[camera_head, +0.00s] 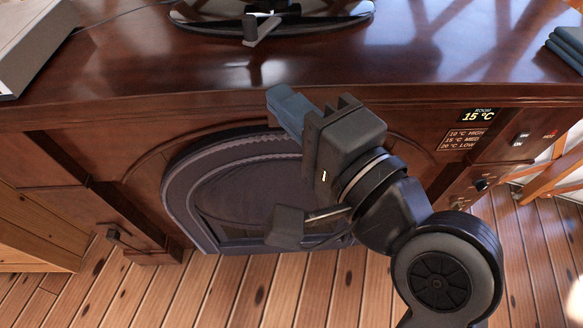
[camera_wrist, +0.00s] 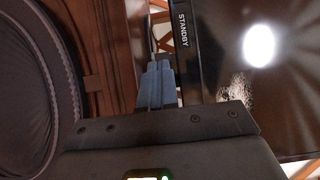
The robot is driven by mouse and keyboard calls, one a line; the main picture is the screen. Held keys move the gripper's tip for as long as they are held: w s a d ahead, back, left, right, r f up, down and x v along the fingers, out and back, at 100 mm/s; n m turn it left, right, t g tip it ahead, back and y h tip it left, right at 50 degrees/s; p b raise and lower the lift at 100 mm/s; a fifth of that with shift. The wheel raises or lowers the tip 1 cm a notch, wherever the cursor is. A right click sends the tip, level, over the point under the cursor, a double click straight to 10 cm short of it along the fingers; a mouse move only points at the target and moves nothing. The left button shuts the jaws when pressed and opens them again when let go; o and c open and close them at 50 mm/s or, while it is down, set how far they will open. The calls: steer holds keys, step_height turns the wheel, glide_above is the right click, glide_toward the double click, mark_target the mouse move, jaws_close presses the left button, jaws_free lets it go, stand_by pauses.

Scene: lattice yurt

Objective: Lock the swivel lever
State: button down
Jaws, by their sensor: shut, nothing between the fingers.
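The swivel lever (camera_head: 262,28) is a small grey bar with a dark end block. It sticks out at the front of the round, glossy dark stand base (camera_head: 330,22) on the wooden top. My gripper (camera_head: 276,95) has blue fingers, pressed together and empty. It is below and in front of the lever, near the front edge of the top, and apart from it. In the wrist view the shut fingers (camera_wrist: 158,66) point towards the dark screen's frame (camera_wrist: 183,60), marked STANDBY. I cannot clearly make out the lever in that view.
The glossy wooden top (camera_head: 130,60) is mostly clear around the base. A grey box (camera_head: 35,40) stands at the left and folded blue cloth (camera_head: 568,45) lies at the right. Below is a dark arched hearth (camera_head: 235,180), with a control panel (camera_head: 475,165) at its right.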

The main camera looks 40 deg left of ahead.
steer(key=s+d, duration=0.5)
steer(key=s, duration=0.1)
steer(key=shift+s+d+b, duration=0.2)
steer(key=shift+s+b, duration=0.15)
steer(key=shift+b, duration=0.1)
steer(key=d+f+m+t+h, duration=0.1)
steer(key=d+f+t+h, duration=0.35)
steer(key=d+f, duration=0.4)
steer(key=d+f+m+t+h, duration=0.2)
steer(key=d+f+t+h, duration=0.3)
steer(key=d, duration=0.7)
steer(key=s+d+f+n+h, duration=0.1)
steer(key=s+d+n+h, duration=0.5)
steer(key=s+d, duration=0.7)
steer(key=s+h, duration=0.1)
steer(key=s, duration=0.2)
steer(key=shift+h, duration=0.35)
